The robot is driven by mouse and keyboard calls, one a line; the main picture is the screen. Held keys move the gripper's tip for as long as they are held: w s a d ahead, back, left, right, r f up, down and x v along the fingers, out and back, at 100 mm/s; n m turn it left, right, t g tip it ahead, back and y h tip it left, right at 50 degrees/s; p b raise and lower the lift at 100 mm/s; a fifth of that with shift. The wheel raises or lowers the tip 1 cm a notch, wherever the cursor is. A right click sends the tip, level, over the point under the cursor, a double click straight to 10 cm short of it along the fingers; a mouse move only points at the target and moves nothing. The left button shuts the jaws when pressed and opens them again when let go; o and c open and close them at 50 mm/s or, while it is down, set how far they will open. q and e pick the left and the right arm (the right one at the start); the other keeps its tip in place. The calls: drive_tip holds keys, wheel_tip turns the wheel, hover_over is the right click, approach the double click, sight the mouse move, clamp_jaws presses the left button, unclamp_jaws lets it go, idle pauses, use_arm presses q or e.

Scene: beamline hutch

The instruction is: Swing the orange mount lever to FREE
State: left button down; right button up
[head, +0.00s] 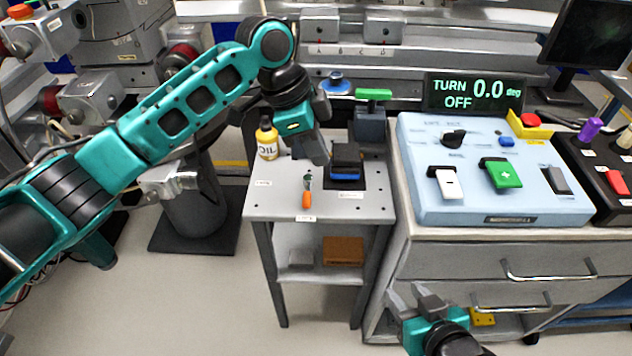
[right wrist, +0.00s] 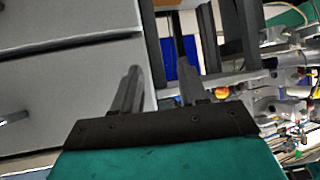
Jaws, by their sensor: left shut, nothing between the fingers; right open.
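The orange mount lever (head: 306,199) is on the small grey table (head: 265,206), with its orange end toward the table's front edge. Small labels lie on the table near it, too small to read. My left gripper (head: 322,161) points down just behind the lever, apart from it as far as I can tell, shut and empty. My right gripper (head: 430,297) is low in front of the drawer cabinet, open and empty. Its two spread fingers also show in the right wrist view (right wrist: 158,90).
A dark block with a blue band (head: 345,160) stands right of the lever. A yellow oil bottle (head: 267,140) stands at the table's back left. A light blue control panel (head: 470,180) sits on the drawer cabinet (head: 470,262) at the right. A display (head: 473,93) reads "TURN OFF 0.0 deg".

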sight(307, 192)
idle(0.3)
use_arm(q)
drive_tip(key=b+x, duration=0.2)
drive_tip(key=x, duration=0.7)
drive_tip(key=shift+f, duration=0.1)
drive_tip(key=a, duration=0.1)
drive_tip(key=a+f+b, duration=0.1)
drive_tip(key=shift+a+f, duration=0.15)
drive_tip(key=shift+a, duration=0.6)
drive_tip(key=shift+a, duration=0.1)
